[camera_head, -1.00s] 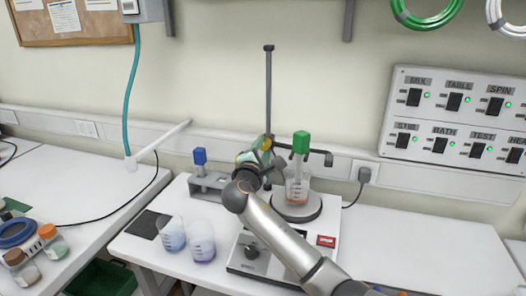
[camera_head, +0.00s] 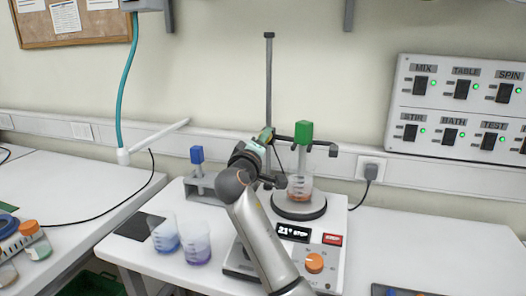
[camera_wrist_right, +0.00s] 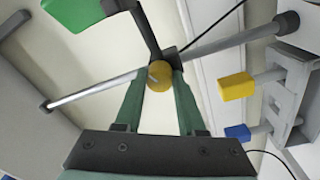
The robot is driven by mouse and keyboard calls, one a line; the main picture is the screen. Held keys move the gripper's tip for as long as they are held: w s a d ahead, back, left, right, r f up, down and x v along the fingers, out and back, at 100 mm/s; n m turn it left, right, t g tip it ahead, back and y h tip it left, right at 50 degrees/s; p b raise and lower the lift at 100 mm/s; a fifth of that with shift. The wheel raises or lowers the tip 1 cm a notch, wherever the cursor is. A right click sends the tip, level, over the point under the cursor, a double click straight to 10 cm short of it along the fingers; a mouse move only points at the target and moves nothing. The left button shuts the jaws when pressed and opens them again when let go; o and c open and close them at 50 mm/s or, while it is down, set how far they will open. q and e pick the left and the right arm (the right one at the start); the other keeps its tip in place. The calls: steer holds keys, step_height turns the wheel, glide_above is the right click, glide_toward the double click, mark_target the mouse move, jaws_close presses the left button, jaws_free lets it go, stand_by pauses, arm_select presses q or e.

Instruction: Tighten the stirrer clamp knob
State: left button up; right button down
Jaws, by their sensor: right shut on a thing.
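The orange-yellow clamp knob (camera_wrist_right: 159,76) sits where the clamp meets the stand rods in the right wrist view. My right gripper (camera_wrist_right: 161,77) has its two green fingers shut on it, one on each side. In the head view my right gripper (camera_head: 266,136) reaches the upright stand rod (camera_head: 268,85); the knob is hidden there. The stirrer with a green top (camera_head: 303,132) hangs beside the rod, over a beaker (camera_head: 300,186) on the hot plate (camera_head: 299,209). Its green part also shows in the right wrist view (camera_wrist_right: 74,12). My left gripper is out of view.
A holder (camera_head: 205,186) with a blue-topped piece (camera_head: 197,154) stands left of my arm. Two beakers (camera_head: 165,235) (camera_head: 197,244) with bluish liquid stand in front of it. A switch panel (camera_head: 460,108) hangs on the right wall. The table at right is largely clear.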

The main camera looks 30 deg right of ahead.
arm_select(q)
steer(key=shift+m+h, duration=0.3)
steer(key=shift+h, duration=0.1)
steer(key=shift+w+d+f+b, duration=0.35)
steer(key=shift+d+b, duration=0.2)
steer(key=shift+b, duration=0.2)
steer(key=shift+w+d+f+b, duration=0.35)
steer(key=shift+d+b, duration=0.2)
steer(key=shift+b, duration=0.25)
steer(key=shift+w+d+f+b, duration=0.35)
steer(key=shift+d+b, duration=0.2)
steer(key=shift+b, duration=0.2)
arm_select(e)
steer(key=shift+m, duration=3.2)
steer(key=c, duration=0.5)
jaws_free()
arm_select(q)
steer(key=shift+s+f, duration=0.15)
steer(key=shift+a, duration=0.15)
